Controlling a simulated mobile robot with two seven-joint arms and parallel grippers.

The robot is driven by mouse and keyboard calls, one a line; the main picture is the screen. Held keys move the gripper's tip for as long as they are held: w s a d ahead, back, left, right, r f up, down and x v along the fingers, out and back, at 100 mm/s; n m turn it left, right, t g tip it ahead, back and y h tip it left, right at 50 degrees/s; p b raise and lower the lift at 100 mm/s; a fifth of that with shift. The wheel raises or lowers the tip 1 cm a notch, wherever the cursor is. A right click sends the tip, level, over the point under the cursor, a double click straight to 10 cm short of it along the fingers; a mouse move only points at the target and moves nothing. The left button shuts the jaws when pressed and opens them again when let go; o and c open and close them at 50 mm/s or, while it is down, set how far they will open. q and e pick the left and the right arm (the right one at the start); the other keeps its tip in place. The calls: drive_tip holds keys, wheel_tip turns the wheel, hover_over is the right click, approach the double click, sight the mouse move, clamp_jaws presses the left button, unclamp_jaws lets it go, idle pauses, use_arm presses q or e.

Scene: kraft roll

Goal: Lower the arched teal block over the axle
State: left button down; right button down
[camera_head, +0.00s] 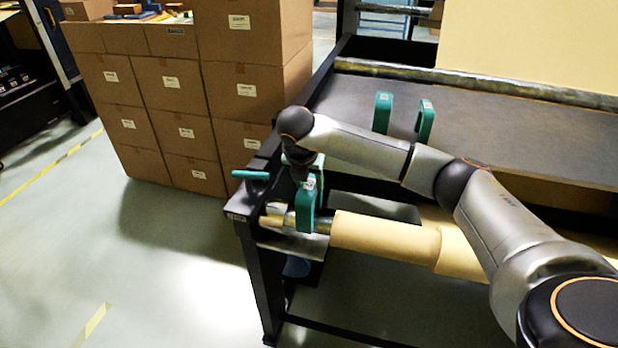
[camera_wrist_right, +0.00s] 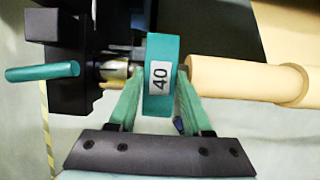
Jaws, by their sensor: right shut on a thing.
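The arched teal block (camera_head: 307,212) is held in my right gripper (camera_head: 305,172) at the left end of the roll stand. In the right wrist view the block (camera_wrist_right: 160,100), with a white "40" label, sits between the two green fingers (camera_wrist_right: 160,72). The silver axle (camera_head: 277,211) sticks out left of the paper roll (camera_head: 385,238). The block overlaps the axle's line, between the black end support and the roll, and hides part of it. I cannot tell how far down over the axle it sits. My left gripper is not in view.
Two more arched teal blocks (camera_head: 383,112) (camera_head: 425,121) stand on the dark shelf (camera_head: 500,125) behind my right arm. A teal handle (camera_head: 250,174) juts left from the black end support (camera_wrist_right: 68,30). Stacked cartons (camera_head: 180,125) stand at the back left. The floor at the front left is clear.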

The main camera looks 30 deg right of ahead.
drive_tip(key=shift+f+b, duration=0.85)
drive_tip(key=shift+f, duration=0.8)
drive_tip(key=shift+f+b, duration=1.75)
drive_tip(key=shift+f, duration=0.3)
drive_tip(key=shift+c, duration=1.3)
unclamp_jaws()
drive_tip(key=b+v, duration=0.1)
drive_tip(key=v, duration=1.1)
drive_tip(key=shift+s+a+r, duration=0.1)
drive_tip(key=shift+r, duration=0.15)
